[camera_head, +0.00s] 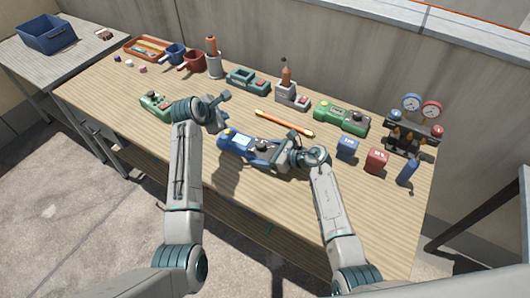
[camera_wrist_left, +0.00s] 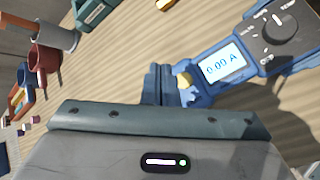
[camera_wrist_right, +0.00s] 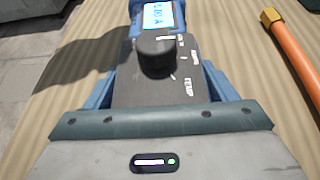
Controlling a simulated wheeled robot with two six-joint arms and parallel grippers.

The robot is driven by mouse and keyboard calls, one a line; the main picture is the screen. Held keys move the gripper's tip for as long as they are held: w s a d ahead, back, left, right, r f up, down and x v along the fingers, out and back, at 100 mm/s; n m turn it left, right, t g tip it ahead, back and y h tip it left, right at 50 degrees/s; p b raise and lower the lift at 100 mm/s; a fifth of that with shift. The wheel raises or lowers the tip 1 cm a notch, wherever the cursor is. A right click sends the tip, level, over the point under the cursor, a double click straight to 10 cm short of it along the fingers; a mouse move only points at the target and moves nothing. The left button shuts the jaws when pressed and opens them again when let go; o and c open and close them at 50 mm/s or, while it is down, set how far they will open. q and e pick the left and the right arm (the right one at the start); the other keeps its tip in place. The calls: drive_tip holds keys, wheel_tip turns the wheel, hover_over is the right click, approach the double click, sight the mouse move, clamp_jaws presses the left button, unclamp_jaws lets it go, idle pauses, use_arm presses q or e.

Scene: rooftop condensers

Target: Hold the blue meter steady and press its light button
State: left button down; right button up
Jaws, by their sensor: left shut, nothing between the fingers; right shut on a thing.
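My left gripper (camera_head: 222,126) is shut and empty at the meter's screen end. In the left wrist view its fingertips (camera_wrist_left: 160,82) are right beside the yellow button; I cannot tell whether they touch it.
An orange rod (camera_head: 284,123) lies behind the meter. A green meter (camera_head: 156,104) is left, another green device (camera_head: 341,117) right. Mugs and a teal device (camera_head: 248,80) are farther back.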

use_arm(q)
drive_tip(key=shift+r, duration=0.75)
use_arm(e)
drive_tip(key=o, duration=1.3)
drive_tip(key=p+v, duration=0.3)
drive_tip(key=v, duration=0.4)
drive_tip(key=shift+s+d+r, duration=0.15)
drive_tip(key=shift+d, duration=0.1)
drive_tip(key=shift+s+d+r+p, duration=0.25)
drive_tip(key=shift+s+d+p, duration=0.15)
drive_tip(key=shift+d, duration=0.15)
use_arm(q)
wheel_tip(320, 180, up, 4)
drive_tip(key=shift+f, duration=0.2)
